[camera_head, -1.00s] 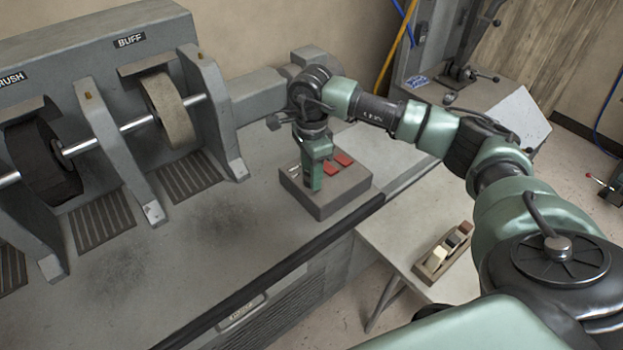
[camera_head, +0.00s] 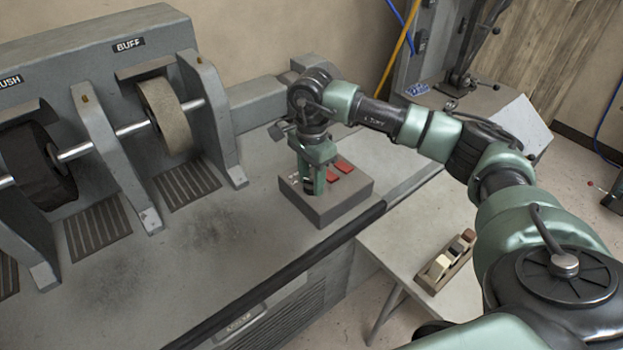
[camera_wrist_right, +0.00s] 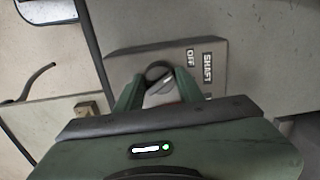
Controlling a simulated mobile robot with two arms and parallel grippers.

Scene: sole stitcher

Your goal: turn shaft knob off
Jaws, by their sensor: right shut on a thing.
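The control box (camera_head: 328,209) is a grey block on the machine bench with red switches (camera_head: 339,168) on top. In the right wrist view, the shaft knob (camera_wrist_right: 158,75) is a dark round knob on the box, beside labels reading OFF (camera_wrist_right: 190,58) and SHAFT (camera_wrist_right: 207,68). My right gripper (camera_head: 314,186) points down over the box; in the wrist view its green fingers (camera_wrist_right: 158,85) are on either side of the knob, shut on it. The gripper hides the knob in the head view. My left gripper is not in view.
The machine has a buff wheel (camera_head: 165,116) and a dark brush wheel (camera_head: 36,165) on a shaft to the left. A side table (camera_head: 410,270) at the right front holds a small wooden rack (camera_head: 447,262). The bench front (camera_head: 230,235) is clear.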

